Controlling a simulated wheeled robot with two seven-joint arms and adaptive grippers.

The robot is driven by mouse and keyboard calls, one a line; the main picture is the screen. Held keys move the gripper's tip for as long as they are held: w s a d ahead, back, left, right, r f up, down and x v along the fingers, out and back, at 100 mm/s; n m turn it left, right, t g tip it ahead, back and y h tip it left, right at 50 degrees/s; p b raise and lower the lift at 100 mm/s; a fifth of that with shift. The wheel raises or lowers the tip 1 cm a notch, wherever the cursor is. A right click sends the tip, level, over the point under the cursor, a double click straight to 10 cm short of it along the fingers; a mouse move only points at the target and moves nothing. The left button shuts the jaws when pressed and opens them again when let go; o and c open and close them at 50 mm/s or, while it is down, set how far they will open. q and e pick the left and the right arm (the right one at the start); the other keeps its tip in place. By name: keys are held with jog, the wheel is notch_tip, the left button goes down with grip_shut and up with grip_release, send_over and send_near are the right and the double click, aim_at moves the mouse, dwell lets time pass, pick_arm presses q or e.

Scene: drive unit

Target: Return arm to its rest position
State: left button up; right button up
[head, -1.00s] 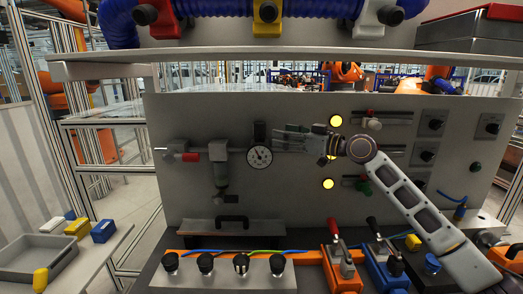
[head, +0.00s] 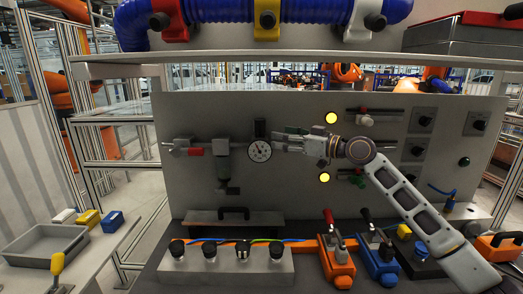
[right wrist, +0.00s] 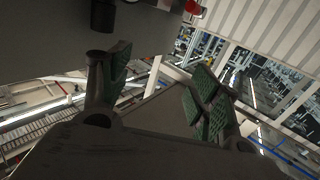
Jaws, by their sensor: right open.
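My right arm (head: 415,210) comes in from the lower right and reaches up and across the front of the grey panel (head: 300,190). Its gripper (head: 287,139) is open and empty, pointing left, just right of the round gauge (head: 260,151) in the picture. Whether it touches the panel cannot be told. In the right wrist view the green-padded fingers (right wrist: 160,82) stand apart with nothing between them. My left arm and gripper are not in view.
A red-handled valve (head: 194,151) is left of the gauge. A shelf (head: 290,57) spans above. A grey tray (head: 45,245) is at left.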

jog(key=s+a+f+m+g+h, duration=0.15)
jog(key=s+f, duration=0.35)
jog(key=f, duration=0.6)
jog(key=s+a+f+g+h, duration=0.15)
jog(key=s+f, duration=0.35)
jog(key=f, duration=0.6)
jog(key=s+f+m+h, duration=0.1)
jog(key=s+f+h, duration=0.2)
jog(key=s+f, duration=0.55)
jog(key=s+d+f+m+g+h, duration=0.4)
jog(key=s+d+f+m+h, duration=0.4)
jog(key=s+d+f, duration=1.15)
jog(key=s+f+n+g, duration=0.1)
jog(key=s+f, duration=0.1)
jog(key=f, duration=1.4)
jog(key=s+f+n, duration=0.1)
jog(key=s+f, duration=0.1)
jog(key=f, duration=1.4)
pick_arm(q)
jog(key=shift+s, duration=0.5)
pick_arm(e)
jog(key=s+d+f, duration=0.3)
jog(key=s+f, duration=0.6)
jog(key=s, duration=0.1)
jog(key=s+d+f+g+h, duration=0.1)
jog(key=s+d+f, duration=0.2)
jog(key=s+f, duration=0.7)
jog(key=shift+s+d+f, duration=0.15)
jog(key=shift+s+f, duration=0.1)
jog(key=shift+s, duration=0.25)
